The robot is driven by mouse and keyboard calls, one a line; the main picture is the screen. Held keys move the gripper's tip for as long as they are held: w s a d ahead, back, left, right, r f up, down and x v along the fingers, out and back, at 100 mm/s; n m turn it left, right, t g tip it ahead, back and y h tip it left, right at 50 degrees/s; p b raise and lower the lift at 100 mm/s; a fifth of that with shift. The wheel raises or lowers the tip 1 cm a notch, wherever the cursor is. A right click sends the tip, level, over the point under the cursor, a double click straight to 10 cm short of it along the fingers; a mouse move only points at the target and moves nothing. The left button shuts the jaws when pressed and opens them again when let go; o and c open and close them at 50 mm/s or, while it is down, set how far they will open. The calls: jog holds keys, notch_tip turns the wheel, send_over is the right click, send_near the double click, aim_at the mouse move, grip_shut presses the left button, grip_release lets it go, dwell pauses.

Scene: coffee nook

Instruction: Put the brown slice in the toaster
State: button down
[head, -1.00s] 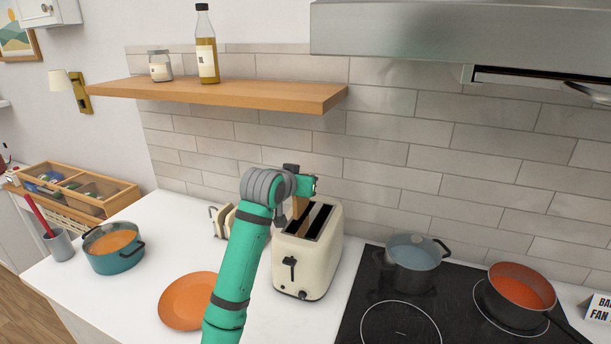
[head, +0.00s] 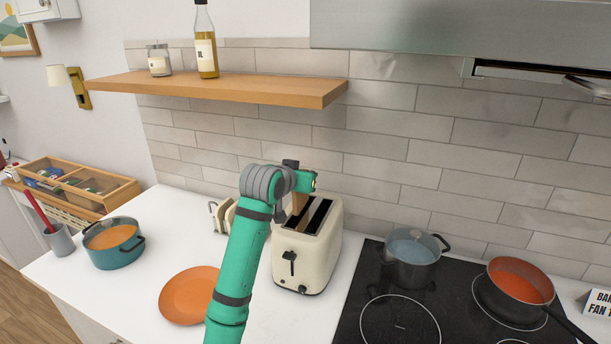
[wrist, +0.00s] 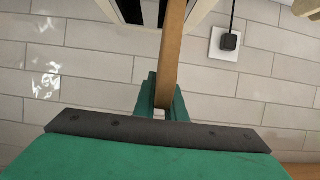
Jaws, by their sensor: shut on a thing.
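The cream toaster (head: 312,262) stands on the white counter, with two dark slots on top and a black lever on its front. My gripper (head: 303,182) is above the toaster's far end, shut on the brown slice (head: 297,204). In the wrist view the slice (wrist: 172,55) is seen edge-on between the fingers (wrist: 162,103) and reaches up the picture to the toaster top (wrist: 198,12), beside the dark slots. My arm and gripper hide part of the slice in the head view. I cannot tell whether its lower edge is inside a slot.
A rack (head: 222,213) stands left of the toaster, partly behind my arm. An orange plate (head: 186,295) lies at the front left. The black hob (head: 370,300) with a grey pot (head: 411,265) and a pan (head: 520,303) is to the right. A wooden shelf (head: 220,90) hangs above.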

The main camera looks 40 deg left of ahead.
jog(key=shift+w+f, duration=0.1)
jog(key=shift+f, duration=0.15)
dwell(0.8)
jog(key=shift+s+a+f, duration=0.15)
jog(key=shift+s+f, duration=0.1)
jog(key=shift+f, duration=0.1)
jog(key=shift+w+f, duration=0.15)
jog(key=shift+f, duration=0.6)
jog(key=shift+f, duration=0.2)
jog(key=shift+w+d+f, duration=0.1)
jog(key=shift+d+f, duration=0.1)
jog(key=shift+s+a, duration=0.3)
jog(key=shift+a, duration=0.05)
jog(key=shift+d+f, duration=0.1)
jog(key=shift+d, duration=0.05)
jog(key=shift+w+d+f, duration=0.1)
jog(key=shift+w+f, duration=0.05)
jog(key=shift+f, duration=0.2)
